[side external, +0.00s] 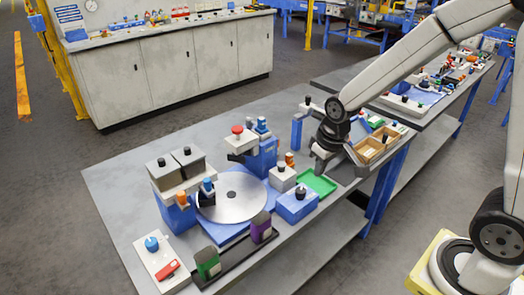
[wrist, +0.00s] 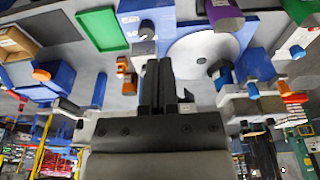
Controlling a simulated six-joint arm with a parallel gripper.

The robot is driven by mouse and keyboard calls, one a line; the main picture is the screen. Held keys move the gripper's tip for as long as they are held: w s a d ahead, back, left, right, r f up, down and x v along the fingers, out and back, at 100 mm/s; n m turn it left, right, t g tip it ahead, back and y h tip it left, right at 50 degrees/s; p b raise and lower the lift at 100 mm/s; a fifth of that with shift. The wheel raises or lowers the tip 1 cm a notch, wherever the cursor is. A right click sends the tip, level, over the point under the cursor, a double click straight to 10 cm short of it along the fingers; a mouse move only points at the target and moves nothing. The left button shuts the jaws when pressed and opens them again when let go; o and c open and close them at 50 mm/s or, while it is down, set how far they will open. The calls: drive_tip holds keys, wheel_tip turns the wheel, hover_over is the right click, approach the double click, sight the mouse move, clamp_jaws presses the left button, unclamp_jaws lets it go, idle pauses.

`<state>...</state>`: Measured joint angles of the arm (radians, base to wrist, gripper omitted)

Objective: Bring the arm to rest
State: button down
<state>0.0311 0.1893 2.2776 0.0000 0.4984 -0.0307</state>
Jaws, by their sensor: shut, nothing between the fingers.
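The wrist view shows the green tray (wrist: 102,29) at the upper left and the round grey disc (wrist: 202,50) at the upper right.
A round disc (side external: 225,208) on a blue base stands left of my gripper. A blue box (side external: 296,206) and a grey block with an orange top (side external: 283,178) are close by. A wooden compartment box (side external: 374,148) is to the right. The table's far left part is bare.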

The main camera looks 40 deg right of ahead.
drive_tip(key=s+a, duration=0.1)
drive_tip(key=s, duration=0.6)
drive_tip(key=shift+s+f+t, duration=0.2)
drive_tip(key=shift+f+t, duration=0.1)
drive_tip(key=shift+f, duration=0.1)
drive_tip(key=c, duration=1.3)
unclamp_jaws()
